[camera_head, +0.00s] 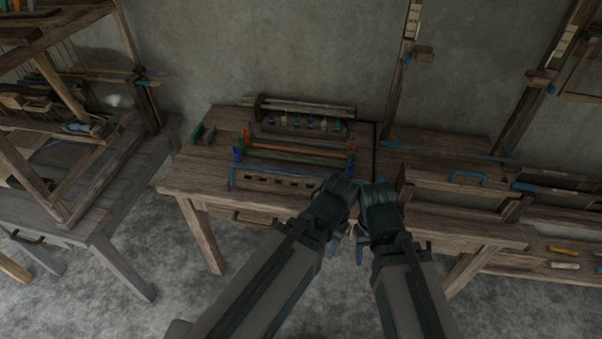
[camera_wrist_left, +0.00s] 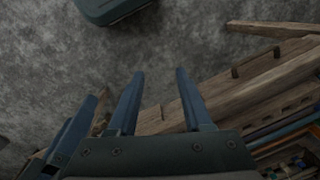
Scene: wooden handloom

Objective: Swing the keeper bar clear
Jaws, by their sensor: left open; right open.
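On the wooden table (camera_head: 190,178) stands a small wooden loom-like frame. A slotted front bar (camera_head: 275,181) with blue ends lies along its near side. An orange bar (camera_head: 300,146) and coloured end blocks lie behind it. I cannot tell which bar is the keeper bar. My left gripper (camera_head: 338,235) and right gripper (camera_head: 368,235) are close together at the table's front edge, right of the front bar and apart from it. In the left wrist view, my left gripper (camera_wrist_left: 160,88) has its two fingers apart, with nothing between them. My right gripper's finger gap is hard to see.
A large wooden loom (camera_head: 65,125) stands at left. A blue handle (camera_head: 467,176) and an open wooden compartment (camera_head: 455,205) are at right. Wooden posts (camera_head: 403,70) rise behind. The grey floor (camera_head: 120,315) in front of the table is clear.

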